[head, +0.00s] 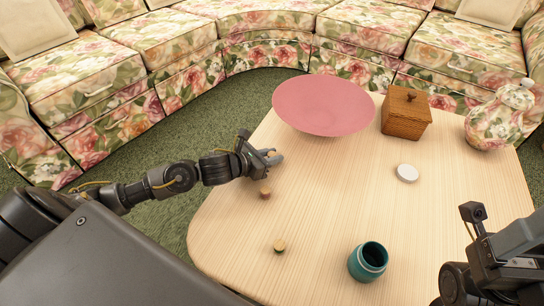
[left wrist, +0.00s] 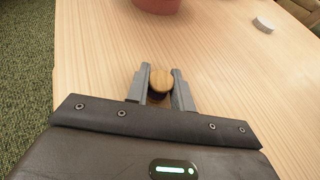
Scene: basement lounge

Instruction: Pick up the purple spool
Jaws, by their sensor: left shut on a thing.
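A small spool (left wrist: 161,80) with a round wooden top and a dark, purplish band below it sits between the fingers of my left gripper (left wrist: 160,92) in the left wrist view. In the head view, my left gripper (head: 269,157) is at the table's left side, shut on this spool, whose top just shows between the fingers. The thread colour is mostly hidden. I cannot tell whether the spool touches the table. My right gripper (head: 500,265) is at the lower right, partly cut off, its opening unclear.
Two other small wooden-topped spools stand on the table (head: 330,210), one close by (head: 265,192), one nearer (head: 280,247). A floral sofa (head: 270,50) curves behind.

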